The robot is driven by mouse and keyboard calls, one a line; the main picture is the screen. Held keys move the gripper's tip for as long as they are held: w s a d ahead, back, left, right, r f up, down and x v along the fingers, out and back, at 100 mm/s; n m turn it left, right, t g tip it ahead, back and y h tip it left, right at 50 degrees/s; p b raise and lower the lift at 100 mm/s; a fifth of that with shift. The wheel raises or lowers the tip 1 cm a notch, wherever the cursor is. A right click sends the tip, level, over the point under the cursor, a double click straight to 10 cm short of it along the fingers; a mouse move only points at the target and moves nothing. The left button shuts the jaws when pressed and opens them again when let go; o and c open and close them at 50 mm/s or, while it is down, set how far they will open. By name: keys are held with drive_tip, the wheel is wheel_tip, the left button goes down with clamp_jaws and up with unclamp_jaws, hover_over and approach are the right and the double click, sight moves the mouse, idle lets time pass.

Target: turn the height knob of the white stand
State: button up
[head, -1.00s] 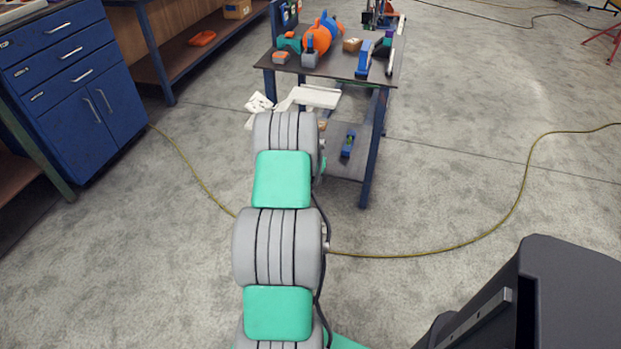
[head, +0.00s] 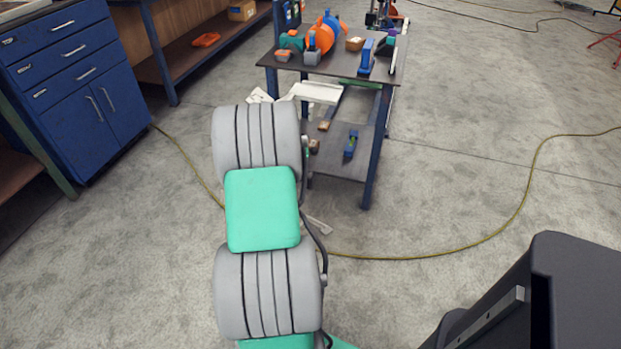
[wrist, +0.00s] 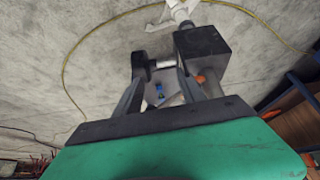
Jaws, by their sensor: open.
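The white stand is mostly hidden behind my arm in the head view; a white piece that looks like its foot (head: 318,225) shows on the floor right of my arm. In the wrist view a white part (wrist: 174,14) that looks like the stand's foot shows at the top. My gripper (wrist: 162,76) is open, its dark fingers apart. A short silvery cylinder (wrist: 166,64) shows between the fingertips, beside a dark grey block (wrist: 205,46). I cannot tell whether this is the height knob, or whether the fingers touch it. The head view hides my gripper behind the arm.
A dark-topped table (head: 340,76) with blue legs stands ahead, holding an orange part (head: 324,38) and other items. A blue cabinet (head: 85,75) stands left. A yellow cable (head: 440,252) crosses otherwise open floor at right.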

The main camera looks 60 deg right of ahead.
sight(308, 179)
drive_tip(key=w+a+f+h+b, duration=0.2)
drive_tip(key=w+a+f+b, duration=0.15)
drive_tip(key=a+b, duration=0.25)
drive_tip(key=s+d+f+h+b, duration=0.1)
drive_tip(key=s+h+b, duration=0.1)
drive_tip(key=h+b, duration=0.1)
drive_tip(key=s+d+f+t+h+b, duration=0.1)
drive_tip(key=s+h+b, duration=0.2)
drive_tip(key=b, duration=0.3)
drive_tip(key=s+d+t+h+b, duration=0.1)
drive_tip(key=s+h+b, duration=0.1)
drive_tip(key=h+b, duration=0.2)
drive_tip(key=shift+s+d+f+b, duration=0.25)
drive_tip(key=shift+s+f+b, duration=0.05)
drive_tip(key=shift+s+f, duration=0.1)
drive_tip(key=shift+m, duration=0.3)
drive_tip(key=d, duration=0.2)
drive_tip(key=d+b, duration=0.1)
drive_tip(key=d, duration=0.1)
drive_tip(key=w+d, duration=0.1)
drive_tip(key=d, duration=0.1)
drive_tip(key=shift+d, duration=0.35)
drive_tip(key=shift+w+d, duration=0.1)
drive_tip(key=shift+d, duration=0.15)
drive_tip(key=shift+c, duration=0.4)
clamp_jaws()
